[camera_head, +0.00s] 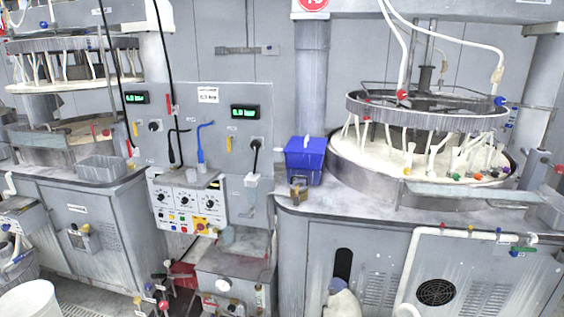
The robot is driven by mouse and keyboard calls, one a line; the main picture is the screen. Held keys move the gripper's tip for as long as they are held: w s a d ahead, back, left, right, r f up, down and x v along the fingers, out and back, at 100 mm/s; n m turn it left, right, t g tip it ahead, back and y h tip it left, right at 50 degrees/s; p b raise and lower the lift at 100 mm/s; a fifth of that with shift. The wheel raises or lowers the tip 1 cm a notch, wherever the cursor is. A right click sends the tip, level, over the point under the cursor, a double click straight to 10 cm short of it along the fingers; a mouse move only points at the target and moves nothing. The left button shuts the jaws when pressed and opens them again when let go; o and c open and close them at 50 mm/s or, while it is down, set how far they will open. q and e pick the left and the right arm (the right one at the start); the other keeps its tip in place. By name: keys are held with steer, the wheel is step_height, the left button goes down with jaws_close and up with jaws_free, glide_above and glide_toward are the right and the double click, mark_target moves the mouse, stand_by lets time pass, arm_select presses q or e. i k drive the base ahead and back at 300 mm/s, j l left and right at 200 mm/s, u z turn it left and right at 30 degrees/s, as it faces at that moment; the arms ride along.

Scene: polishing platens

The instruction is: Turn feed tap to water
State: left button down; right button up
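No label in view lets me tell which tap is the feed tap. A red tap handle (402,96) and a blue tap handle (500,101) sit on the rim of the raised metal ring (430,117) over the right platen. White hoses come down to the ring from above. Small coloured valves, including a green one (453,177), lie along the right platen (385,165). Yellow levers (229,143) show on the grey wall panel in the middle. Neither of my grippers is in view.
A blue box (304,160) stands on the right cabinet's top, left of the platen. A control box (190,203) with dials and buttons is below the wall panel. A low grey cabinet (232,272) and several small valves (163,287) stand on the floor between the machines.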

mark_target(530, 249)
steer(key=k+l+z, duration=0.1)
steer(key=k+l, duration=0.3)
steer(key=l, duration=0.15)
steer(key=k+l, duration=0.4)
steer(key=l, duration=0.15)
steer(key=l+z, duration=0.1)
steer(key=l, duration=0.45)
steer(key=i+l+z, duration=0.1)
steer(key=l, duration=0.4)
steer(key=i+l, duration=0.2)
steer(key=l, duration=0.15)
steer(key=i+l+z, duration=0.1)
steer(key=l, duration=0.25)
steer(key=i+l+z, duration=0.1)
steer(key=i+l, duration=0.4)
steer(key=i, duration=0.15)
steer(key=i+l, duration=0.2)
steer(key=i, duration=0.2)
